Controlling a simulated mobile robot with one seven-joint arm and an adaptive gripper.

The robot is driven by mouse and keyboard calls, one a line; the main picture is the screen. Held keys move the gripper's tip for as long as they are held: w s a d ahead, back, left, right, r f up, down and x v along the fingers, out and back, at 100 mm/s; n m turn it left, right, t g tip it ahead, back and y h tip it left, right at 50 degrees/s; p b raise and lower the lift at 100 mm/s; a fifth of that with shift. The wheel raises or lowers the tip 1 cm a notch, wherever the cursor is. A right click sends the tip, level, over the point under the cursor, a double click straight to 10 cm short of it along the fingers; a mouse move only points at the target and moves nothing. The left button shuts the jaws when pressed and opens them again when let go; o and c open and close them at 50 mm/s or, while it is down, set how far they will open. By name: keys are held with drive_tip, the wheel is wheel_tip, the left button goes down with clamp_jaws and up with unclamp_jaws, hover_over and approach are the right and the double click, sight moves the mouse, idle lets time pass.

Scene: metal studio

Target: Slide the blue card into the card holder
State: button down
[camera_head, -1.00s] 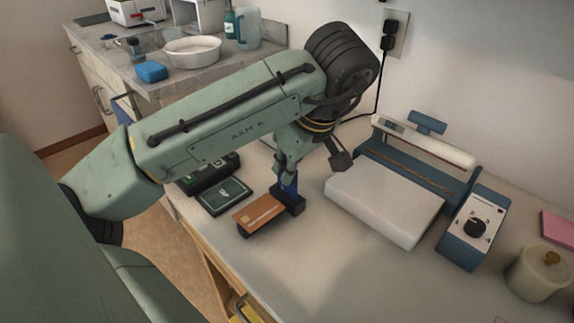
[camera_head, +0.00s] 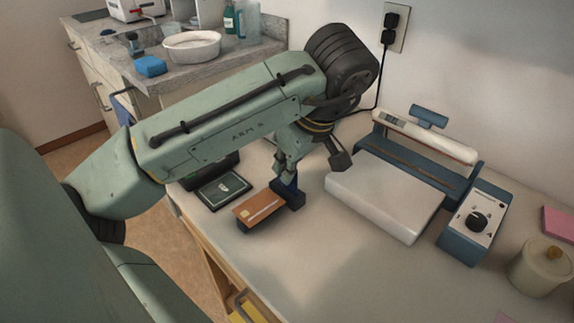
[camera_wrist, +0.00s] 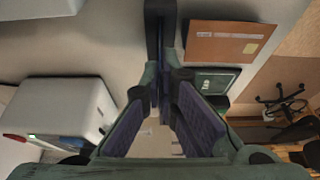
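My gripper (camera_head: 287,171) points down at the middle of the table. In the wrist view its fingers (camera_wrist: 160,85) stand apart, with a gap between the pads. The blue card (camera_head: 287,185) stands upright under the gripper, its lower part in a small black holder (camera_head: 294,199). In the wrist view the card shows as a thin dark blue edge (camera_wrist: 162,92) between the fingertips, and the holder (camera_wrist: 160,28) lies beyond them. The fingers partly hide the card, so its depth in the slot is unclear.
An orange-brown card (camera_head: 259,207) lies beside the holder on the left. A dark green card-like item (camera_head: 223,190) lies farther left. A white and blue sealing device (camera_head: 385,203) and a dial box (camera_head: 472,223) stand right. The front table area is clear.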

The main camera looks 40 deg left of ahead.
drive_tip(key=c, duration=1.7)
unclamp_jaws()
drive_tip(key=shift+r, duration=0.15)
drive_tip(key=v, duration=0.7)
drive_tip(key=shift+r, duration=0.15)
drive_tip(key=shift+s, duration=0.1)
